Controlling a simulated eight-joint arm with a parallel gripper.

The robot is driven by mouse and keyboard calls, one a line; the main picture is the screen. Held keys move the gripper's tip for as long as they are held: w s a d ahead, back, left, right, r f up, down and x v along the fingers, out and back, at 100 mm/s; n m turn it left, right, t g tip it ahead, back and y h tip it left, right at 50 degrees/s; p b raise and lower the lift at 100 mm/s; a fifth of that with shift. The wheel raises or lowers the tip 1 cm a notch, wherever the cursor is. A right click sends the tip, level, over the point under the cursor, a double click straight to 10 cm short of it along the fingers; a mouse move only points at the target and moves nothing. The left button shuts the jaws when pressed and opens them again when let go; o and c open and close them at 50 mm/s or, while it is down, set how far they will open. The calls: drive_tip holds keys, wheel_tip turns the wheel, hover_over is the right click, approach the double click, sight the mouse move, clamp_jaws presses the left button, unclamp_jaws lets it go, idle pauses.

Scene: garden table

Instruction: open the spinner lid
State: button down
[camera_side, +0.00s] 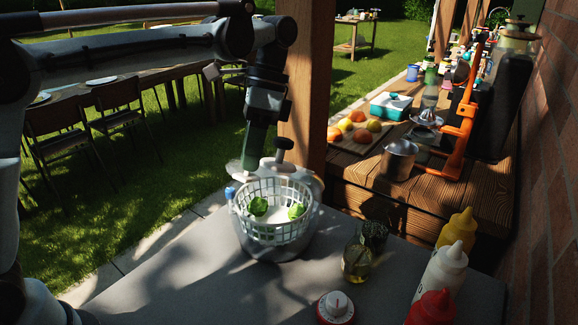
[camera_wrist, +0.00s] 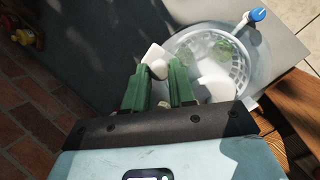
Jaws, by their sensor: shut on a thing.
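The salad spinner (camera_side: 277,240) stands on the grey table, a clear bowl around a pale slatted basket (camera_side: 272,222) with green leaves inside. The basket's top is uncovered towards the side camera. The pale spinner lid (camera_side: 270,166) appears raised at the basket's back edge, with a dark knob above it; its exact tilt is hard to tell. My gripper (camera_side: 250,163) is at the lid, behind the basket. In the wrist view my green fingers (camera_wrist: 158,80) are shut on a small white part, apparently of the lid; the fingers hide much of it. The basket also shows there (camera_wrist: 225,55).
A blue-tipped handle (camera_side: 230,192) sticks out at the bowl's left. An oil bottle (camera_side: 356,260), a red-and-white timer (camera_side: 335,307) and squeeze bottles (camera_side: 445,270) stand to the right. A wooden post (camera_side: 305,90) rises close behind. The table's left part is clear.

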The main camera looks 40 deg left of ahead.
sight(265, 168)
drive_tip(key=shift+w, duration=0.1)
drive_tip(key=c, duration=0.9)
unclamp_jaws()
drive_tip(key=shift+c, duration=0.2)
drive_tip(key=shift+r, duration=0.1)
drive_tip(key=v, duration=0.7)
drive_tip(key=shift+r, duration=0.2)
drive_tip(key=shift+w, duration=0.15)
